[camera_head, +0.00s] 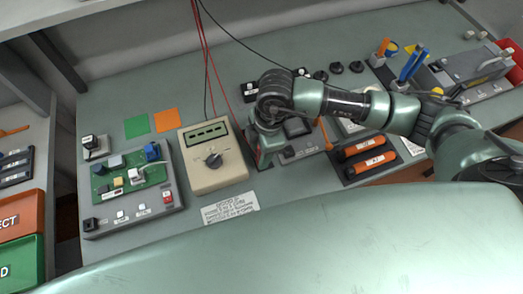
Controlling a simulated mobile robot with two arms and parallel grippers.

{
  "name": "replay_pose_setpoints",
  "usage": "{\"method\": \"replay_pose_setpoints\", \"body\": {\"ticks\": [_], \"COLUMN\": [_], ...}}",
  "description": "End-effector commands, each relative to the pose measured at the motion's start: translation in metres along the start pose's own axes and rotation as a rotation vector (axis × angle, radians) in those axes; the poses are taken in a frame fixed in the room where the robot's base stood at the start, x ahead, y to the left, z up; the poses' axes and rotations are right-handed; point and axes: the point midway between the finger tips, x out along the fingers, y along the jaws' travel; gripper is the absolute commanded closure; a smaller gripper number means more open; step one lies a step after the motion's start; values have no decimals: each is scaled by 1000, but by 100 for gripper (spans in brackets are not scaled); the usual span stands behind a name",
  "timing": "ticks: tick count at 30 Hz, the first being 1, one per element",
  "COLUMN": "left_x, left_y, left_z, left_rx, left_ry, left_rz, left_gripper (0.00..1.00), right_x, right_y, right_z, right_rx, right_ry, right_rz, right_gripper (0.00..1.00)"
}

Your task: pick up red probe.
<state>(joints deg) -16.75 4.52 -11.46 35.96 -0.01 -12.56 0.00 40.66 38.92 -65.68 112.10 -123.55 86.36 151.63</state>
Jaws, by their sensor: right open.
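My right gripper (263,157) points down at the bench just right of the beige meter (214,172), with the forearm reaching in from the right. Its jaws are open, and the wrist above hides much of them. A small patch of red shows at the gripper; I cannot tell whether it is the red probe. Red leads (206,55) run down from the top toward the meter and the gripper, beside black leads. No red probe can be clearly made out elsewhere. My left gripper is not in view.
A green circuit board (105,186) in a grey fixture stands left of the meter. Green and orange squares (166,121) lie behind it. Orange-black cartridges (366,162) lie right of the gripper. A printed label (231,208) lies in front.

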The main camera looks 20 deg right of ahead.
Motion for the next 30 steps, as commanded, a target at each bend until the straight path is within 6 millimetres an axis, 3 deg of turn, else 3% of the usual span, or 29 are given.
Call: {"method": "replay_pose_setpoints", "body": {"ticks": [2, 3, 7, 8, 22, 26, 30], "left_x": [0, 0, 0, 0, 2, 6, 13], "left_y": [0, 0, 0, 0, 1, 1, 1], "left_z": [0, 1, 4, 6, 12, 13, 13], "left_rx": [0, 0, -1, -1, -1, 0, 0], "left_ry": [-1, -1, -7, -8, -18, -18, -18], "left_rz": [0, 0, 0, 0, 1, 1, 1], "left_gripper": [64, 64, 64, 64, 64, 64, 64], "right_x": [0, 0, 0, 0, -9, -25, -56], "right_y": [0, 0, 0, 0, 1, 1, 2], "right_z": [0, 0, 0, 0, -2, -4, -9], "right_rx": [0, 0, 0, 0, -1, -2, -4], "right_ry": [0, 0, 0, 0, 2, 2, 2], "right_rz": [0, 0, 0, 0, 3, 5, 7], "right_gripper": [55, 60, 96, 100, 100, 100, 100]}}
